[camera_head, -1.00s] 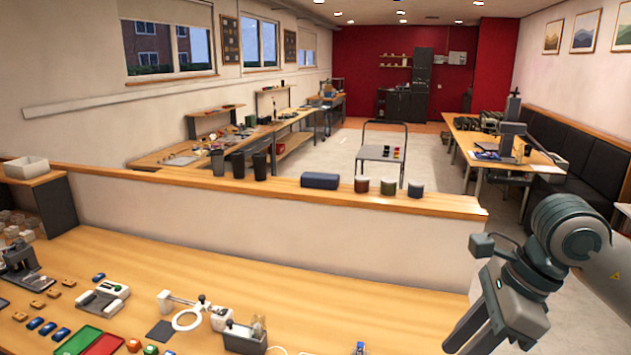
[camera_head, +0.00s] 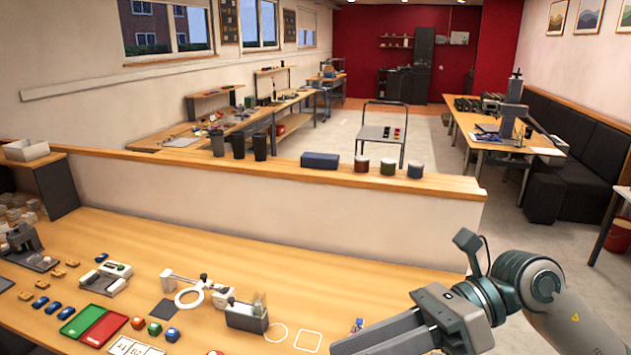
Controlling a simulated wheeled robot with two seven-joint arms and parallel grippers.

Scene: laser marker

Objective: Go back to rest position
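My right gripper (camera_head: 385,340) shows in the head view at the lower right, above the front right part of the wooden workbench (camera_head: 370,280). Its fingers point down and left and run toward the bottom edge of the picture. Whether they are apart or closed is not clear, and I see no object in them. A small blue item (camera_head: 358,324) lies on the bench just beside the gripper. My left gripper is outside the picture.
A green tray (camera_head: 80,320) and a red tray (camera_head: 104,328) lie at the bench's left front. A ring-shaped magnifier (camera_head: 189,298) and a grey device (camera_head: 246,316) stand near the middle. A raised ledge (camera_head: 440,184) with cups and a blue box (camera_head: 320,160) runs behind.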

